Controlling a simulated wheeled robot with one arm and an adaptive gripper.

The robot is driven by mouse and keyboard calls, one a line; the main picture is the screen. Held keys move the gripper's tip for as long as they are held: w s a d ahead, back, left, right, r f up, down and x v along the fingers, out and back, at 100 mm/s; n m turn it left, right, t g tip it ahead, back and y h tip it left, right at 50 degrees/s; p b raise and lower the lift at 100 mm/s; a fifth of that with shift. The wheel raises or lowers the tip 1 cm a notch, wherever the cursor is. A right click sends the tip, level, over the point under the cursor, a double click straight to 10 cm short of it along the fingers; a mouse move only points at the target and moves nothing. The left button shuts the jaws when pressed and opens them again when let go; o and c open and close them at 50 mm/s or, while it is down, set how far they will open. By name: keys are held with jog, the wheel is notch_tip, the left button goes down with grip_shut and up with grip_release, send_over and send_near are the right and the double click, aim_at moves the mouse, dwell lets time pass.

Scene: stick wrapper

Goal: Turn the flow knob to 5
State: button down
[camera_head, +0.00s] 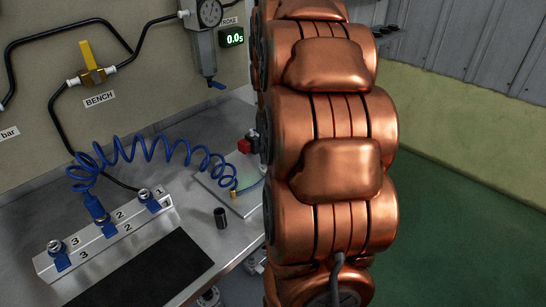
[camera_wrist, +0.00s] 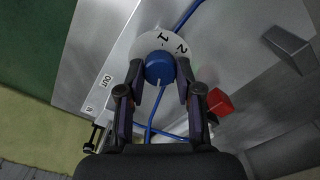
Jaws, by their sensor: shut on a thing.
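The flow knob (camera_wrist: 159,68) is round and blue, with a pale line on its side facing the bottom of the wrist view. It sits on a round white dial (camera_wrist: 146,44), where the numbers 1 and 2 show along the upper edge; other numbers are hidden. My gripper (camera_wrist: 160,72) has one finger on each side of the knob and is shut on it. In the head view my copper-coloured arm covers the knob and my gripper.
A red block (camera_wrist: 220,102) lies close beside my right finger in the wrist view. A grey block (camera_wrist: 289,49) stands farther right. A coiled blue hose (camera_head: 150,150), numbered manifold (camera_head: 105,238) and small dark cylinder (camera_head: 220,218) are on the bench. A display (camera_head: 231,37) reads 0.0s.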

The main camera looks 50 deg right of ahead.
jog(key=shift+m, duration=0.9)
jog(key=c, duration=0.8)
grip_release()
jog(key=shift+o, duration=0.2)
jog(key=shift+r, duration=0.15)
notch_tip(320, 180, up, 12)
dwell(0.4)
